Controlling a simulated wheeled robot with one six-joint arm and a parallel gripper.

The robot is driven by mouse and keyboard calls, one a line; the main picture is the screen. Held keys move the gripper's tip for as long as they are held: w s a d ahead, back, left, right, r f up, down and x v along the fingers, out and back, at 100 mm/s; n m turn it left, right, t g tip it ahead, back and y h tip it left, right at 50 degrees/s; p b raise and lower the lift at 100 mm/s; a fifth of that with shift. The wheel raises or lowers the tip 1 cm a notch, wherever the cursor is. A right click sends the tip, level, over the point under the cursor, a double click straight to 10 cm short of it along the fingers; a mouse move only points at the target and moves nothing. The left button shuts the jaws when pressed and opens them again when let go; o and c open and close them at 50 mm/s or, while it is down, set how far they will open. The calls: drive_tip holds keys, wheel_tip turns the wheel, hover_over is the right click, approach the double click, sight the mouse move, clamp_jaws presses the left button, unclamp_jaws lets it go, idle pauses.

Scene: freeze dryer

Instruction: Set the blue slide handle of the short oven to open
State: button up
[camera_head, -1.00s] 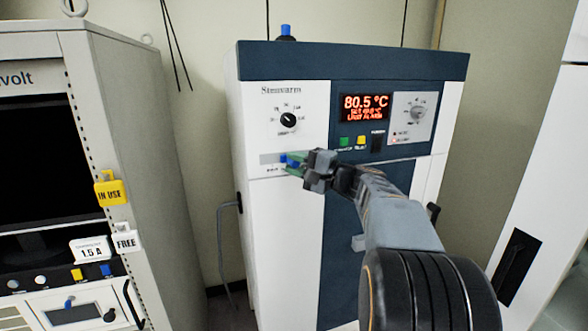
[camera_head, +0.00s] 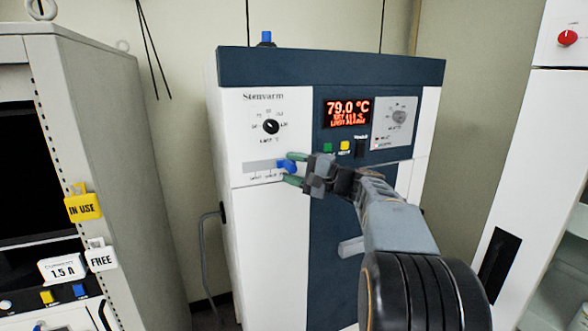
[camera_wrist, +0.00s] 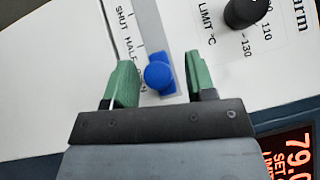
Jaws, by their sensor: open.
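The short oven (camera_head: 262,215) is a white and dark blue cabinet in the middle of the head view. Its blue slide handle (camera_head: 287,166) sits at the right end of a grey slot, below the black dial. In the wrist view the blue handle (camera_wrist: 159,76) is at the lower end of the slot, beside the last label after SHUT and HALF, which a finger partly covers. My gripper (camera_head: 294,169) is open at the handle. Its green fingers stand on both sides of the handle, with gaps visible in the wrist view (camera_wrist: 161,82).
The oven's red display (camera_head: 347,112) reads 79.0 °C. A grey rack (camera_head: 130,180) with IN USE and FREE tags stands to the left. A white cabinet (camera_head: 520,150) with a red knob stands to the right. A grey oven handle (camera_head: 350,247) sticks out below my arm.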

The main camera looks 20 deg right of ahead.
drive_tip(key=b+v, duration=0.4)
drive_tip(key=v, duration=1)
drive_tip(key=shift+w, duration=0.1)
drive_tip(key=s+a+f+m+g+h, duration=0.1)
drive_tip(key=a+f+g+h, duration=0.25)
drive_tip(key=f, duration=0.65)
drive_tip(key=s+a+f+g+h, duration=0.2)
drive_tip(key=f+g+h, duration=0.2)
drive_tip(key=f, duration=0.6)
drive_tip(key=s+a+f+n+g+h, duration=0.1)
drive_tip(key=s+a+f+n+h, duration=0.1)
drive_tip(key=a+n, duration=0.4)
drive_tip(key=s+a+f+n+g+h, duration=0.1)
drive_tip(key=s+a+f+n+h, duration=0.2)
drive_tip(key=s+a+f+n, duration=0.2)
drive_tip(key=shift+s+a+n+g, duration=0.4)
drive_tip(key=shift+s+a, duration=0.8)
drive_tip(key=shift+a, duration=0.5)
